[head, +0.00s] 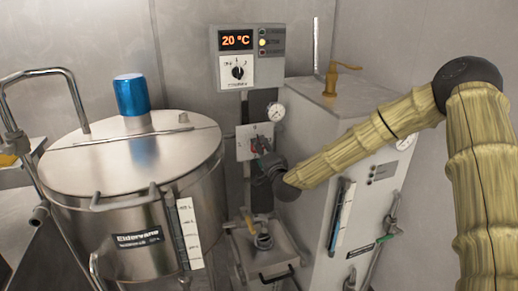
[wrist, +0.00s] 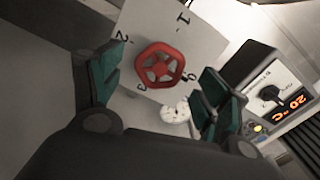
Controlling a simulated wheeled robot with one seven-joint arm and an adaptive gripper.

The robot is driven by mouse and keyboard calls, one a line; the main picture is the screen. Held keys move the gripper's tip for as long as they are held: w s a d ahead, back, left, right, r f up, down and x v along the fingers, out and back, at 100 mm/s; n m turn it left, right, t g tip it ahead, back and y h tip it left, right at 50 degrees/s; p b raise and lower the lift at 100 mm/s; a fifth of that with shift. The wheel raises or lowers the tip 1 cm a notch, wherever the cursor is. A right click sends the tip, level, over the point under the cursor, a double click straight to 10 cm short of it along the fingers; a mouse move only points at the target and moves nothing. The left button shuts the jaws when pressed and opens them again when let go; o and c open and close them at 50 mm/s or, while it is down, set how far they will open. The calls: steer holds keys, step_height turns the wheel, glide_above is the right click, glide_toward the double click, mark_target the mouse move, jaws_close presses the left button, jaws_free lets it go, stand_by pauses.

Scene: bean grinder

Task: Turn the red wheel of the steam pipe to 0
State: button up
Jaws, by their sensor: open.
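The red wheel (wrist: 160,64) is a small five-sided handwheel on a pale dial plate (wrist: 150,18) marked 0, 1, 2 and 3. The wrist view shows the plate turned, with the 0 at the wheel's lower right. I cannot tell surely which number the wheel points to. My gripper (wrist: 162,72) is open, with its green-padded fingers on either side of the wheel and no clear contact. In the head view my gripper (head: 262,162) is in front of the plate (head: 244,147) and hides most of the wheel.
A control box (head: 247,57) reading 20 °C is above the plate, and a round gauge (head: 276,111) is at its upper right. A steel tank (head: 130,215) with a blue cap (head: 132,95) stands left. A grey cabinet (head: 350,105) stands right, behind my arm.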

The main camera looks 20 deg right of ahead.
steer(key=s, duration=0.7)
steer(key=shift+s+d, duration=0.15)
steer(key=shift+s, duration=0.15)
